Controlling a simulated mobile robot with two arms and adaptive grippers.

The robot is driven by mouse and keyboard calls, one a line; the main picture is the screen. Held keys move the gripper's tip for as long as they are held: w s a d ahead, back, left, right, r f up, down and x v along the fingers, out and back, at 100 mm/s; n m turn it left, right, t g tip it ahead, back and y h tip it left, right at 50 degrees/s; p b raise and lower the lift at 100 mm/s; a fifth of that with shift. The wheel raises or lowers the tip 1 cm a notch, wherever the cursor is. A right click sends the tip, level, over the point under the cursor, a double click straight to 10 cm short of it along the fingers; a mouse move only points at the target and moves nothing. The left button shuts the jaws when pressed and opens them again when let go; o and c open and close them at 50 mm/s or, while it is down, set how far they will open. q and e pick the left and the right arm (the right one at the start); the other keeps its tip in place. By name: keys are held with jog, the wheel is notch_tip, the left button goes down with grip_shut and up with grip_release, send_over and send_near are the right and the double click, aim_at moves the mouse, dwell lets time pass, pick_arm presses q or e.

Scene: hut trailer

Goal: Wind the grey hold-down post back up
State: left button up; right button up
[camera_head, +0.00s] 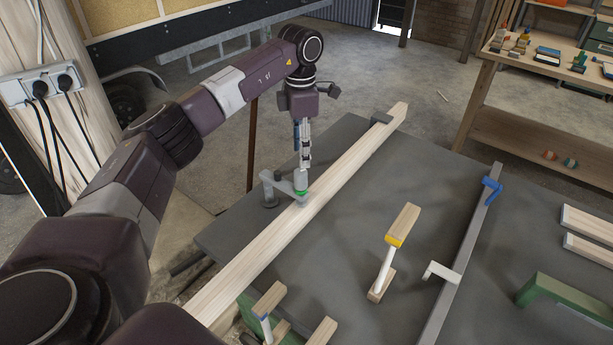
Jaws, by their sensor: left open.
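The grey hold-down post (268,187) stands on the dark grey table beside a long pale timber beam (275,235). Its arm reaches right, over the beam. A part with a green band (301,187) sits at the arm's end, above the beam; I cannot tell whether its foot presses on the wood. My left gripper (304,167) comes down from above, fingers pointing down, right over this green-banded part. It is open, and its fingertips are at or just above the part's top; contact is too small to tell. My right gripper is not in view.
The grey table (350,275) carries a yellow-and-wood clamp (397,238), a metal rail with a blue handle (465,240), and a green bracket (565,305). Smaller wooden pieces stand at the front. A workbench (530,110) with small items stands back right.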

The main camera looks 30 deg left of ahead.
aim_at(302, 171)
pick_arm(q)
jog(key=shift+w+f, duration=0.2)
jog(key=shift+f, duration=0.35)
jog(key=f, duration=0.2)
jog(key=f+p, duration=0.2)
jog(key=f, duration=0.1)
jog(key=shift+s+f, duration=0.3)
jog(key=shift+w+f+p, duration=0.2)
jog(key=shift+f+p, duration=0.15)
jog(key=shift+f, duration=0.3)
jog(key=shift+s, duration=0.1)
jog(key=shift+c, duration=1.4)
jog(key=c, duration=0.9)
jog(key=shift+n, duration=0.4)
